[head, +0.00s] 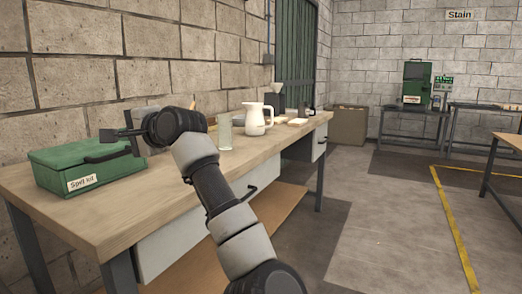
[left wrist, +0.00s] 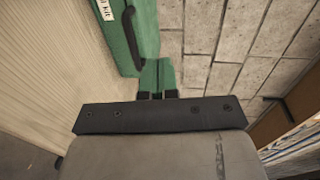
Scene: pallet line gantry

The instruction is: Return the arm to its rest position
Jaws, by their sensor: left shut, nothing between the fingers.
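My left arm rises from the bottom of the head view over the workbench (head: 150,197). Its left gripper (head: 103,134) points left, just above or in front of the lid of the green spill kit case (head: 60,172). My right gripper is in neither view.
A clear glass (head: 225,132) and a white pitcher (head: 255,119) stand on the bench right of my wrist. A block wall (head: 70,35) runs behind the bench. Floor to the right, with yellow tape (head: 453,225), is open. A green machine (head: 416,82) stands far back.

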